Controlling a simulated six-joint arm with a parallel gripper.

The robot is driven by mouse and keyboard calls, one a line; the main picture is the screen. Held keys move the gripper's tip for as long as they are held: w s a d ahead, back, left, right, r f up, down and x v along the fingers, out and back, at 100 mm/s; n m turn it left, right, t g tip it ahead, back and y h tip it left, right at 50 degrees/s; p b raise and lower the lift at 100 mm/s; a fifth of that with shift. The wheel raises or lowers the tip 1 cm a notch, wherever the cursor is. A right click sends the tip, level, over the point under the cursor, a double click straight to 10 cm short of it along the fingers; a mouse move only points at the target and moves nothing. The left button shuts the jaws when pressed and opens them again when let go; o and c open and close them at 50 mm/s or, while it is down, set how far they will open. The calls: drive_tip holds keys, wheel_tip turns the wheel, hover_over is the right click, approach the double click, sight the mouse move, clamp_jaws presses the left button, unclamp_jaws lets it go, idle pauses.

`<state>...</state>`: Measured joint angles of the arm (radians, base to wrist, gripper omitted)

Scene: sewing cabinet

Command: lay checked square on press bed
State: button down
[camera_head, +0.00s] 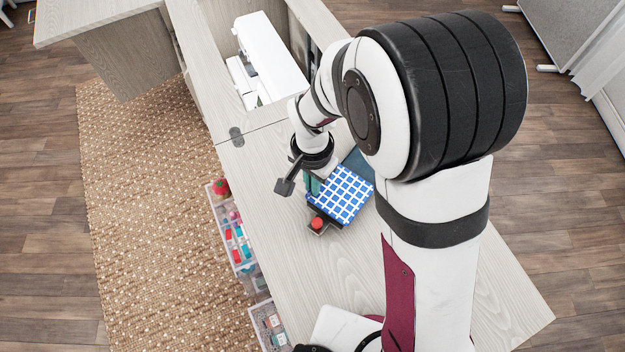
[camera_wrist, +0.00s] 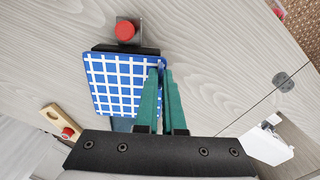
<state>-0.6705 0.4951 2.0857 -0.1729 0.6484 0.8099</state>
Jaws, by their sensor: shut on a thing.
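The blue and white checked square (camera_head: 345,194) lies flat over the press, and it also shows in the wrist view (camera_wrist: 112,85). My gripper (camera_head: 313,184) has green fingers (camera_wrist: 163,75), shut on the square's right edge in the wrist view, where the cloth bunches slightly. The press has a black edge (camera_wrist: 125,49) showing beyond the square and a red knob (camera_wrist: 125,31) on a grey mount. A dark teal part (camera_head: 357,163) shows behind the square. The square covers most of the bed; I cannot tell whether it rests fully on it.
A white sewing machine (camera_head: 266,60) sits in the cabinet's opening at the back. Clear bins of sewing supplies (camera_head: 236,235) hang along the left side. A wooden piece with a red knob (camera_wrist: 68,132) shows in the wrist view.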

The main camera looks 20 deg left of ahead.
drive_tip(key=c, duration=0.9)
unclamp_jaws()
drive_tip(key=shift+c, duration=0.2)
wheel_tip(320, 180, up, 16)
drive_tip(key=shift+d+f, duration=0.1)
